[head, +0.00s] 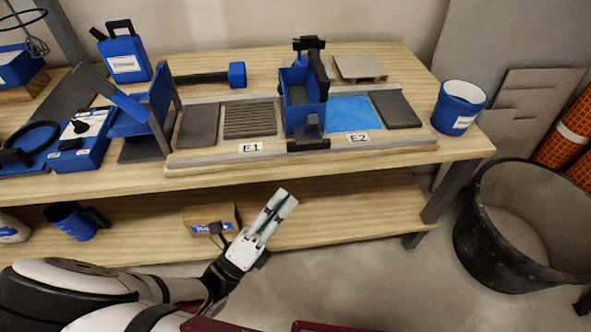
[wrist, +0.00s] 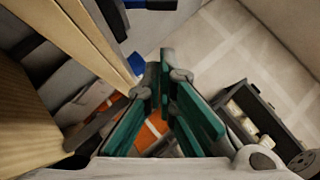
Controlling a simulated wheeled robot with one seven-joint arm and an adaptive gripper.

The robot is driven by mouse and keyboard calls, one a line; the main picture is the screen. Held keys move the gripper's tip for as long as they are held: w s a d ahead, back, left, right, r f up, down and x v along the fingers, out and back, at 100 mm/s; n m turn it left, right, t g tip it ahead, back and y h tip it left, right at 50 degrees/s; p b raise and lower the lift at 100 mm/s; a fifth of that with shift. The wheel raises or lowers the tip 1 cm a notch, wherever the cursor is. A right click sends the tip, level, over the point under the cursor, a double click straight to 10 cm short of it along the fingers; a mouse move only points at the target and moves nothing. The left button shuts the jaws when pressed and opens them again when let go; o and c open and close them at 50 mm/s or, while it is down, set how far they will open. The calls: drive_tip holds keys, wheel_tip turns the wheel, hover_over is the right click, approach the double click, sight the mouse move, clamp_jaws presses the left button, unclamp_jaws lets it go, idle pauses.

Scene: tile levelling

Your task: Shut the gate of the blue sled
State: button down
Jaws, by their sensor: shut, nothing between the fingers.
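The blue sled (head: 304,108) stands across the tile track on the bench in the head view, between the marks E1 and E2. It has blue box walls and dark parts at its back top and front foot. Its gate cannot be told apart clearly at this size. My gripper (head: 284,197) is in front of the bench, below the level of its top and apart from the sled. Its fingers are together with nothing between them. In the wrist view the green-padded fingers (wrist: 172,88) show; the sled is not clearly seen there.
A ribbed tile (head: 250,118) lies left of the sled and a blue patch (head: 348,114) right of it. A white-and-blue bucket (head: 459,106) stands at the bench's right end. A black tub (head: 525,270) is on the floor at right. The lower shelf holds a small box (head: 212,218).

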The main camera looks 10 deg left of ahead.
sight(307, 117)
drive_tip(key=b+x, duration=0.1)
drive_tip(key=x, duration=0.3)
drive_tip(key=a+b+x, duration=0.1)
drive_tip(key=x, duration=0.3)
drive_tip(key=w+a+r+b+x, duration=0.1)
drive_tip(key=x, duration=0.3)
drive_tip(key=shift+a+r+b, duration=0.1)
drive_tip(key=shift+r+b, duration=0.05)
drive_tip(key=shift+b, duration=0.2)
drive_tip(key=shift+w+r+n+y+p, duration=0.15)
drive_tip(key=shift+r+n+y+p, duration=0.55)
drive_tip(key=shift+p, duration=1.8)
drive_tip(key=r+n+y+p, duration=0.1)
drive_tip(key=p, duration=0.3)
drive_tip(key=w+r+n+g+y+p, duration=0.1)
drive_tip(key=n+p, duration=0.1)
drive_tip(key=p, duration=0.3)
drive_tip(key=shift+a+r, duration=0.1)
drive_tip(key=shift+a, duration=0.05)
drive_tip(key=n+p, duration=0.1)
drive_tip(key=p, duration=0.1)
drive_tip(key=w+r+n+g+y+p, duration=0.1)
drive_tip(key=p, duration=0.1)
drive_tip(key=shift+a+g+p, duration=0.2)
drive_tip(key=shift+g+p, duration=0.1)
drive_tip(key=shift+p, duration=0.05)
drive_tip(key=shift+w+a+r+n+p, duration=0.15)
drive_tip(key=shift+w+n+p, duration=0.15)
drive_tip(key=shift+w+p, duration=0.25)
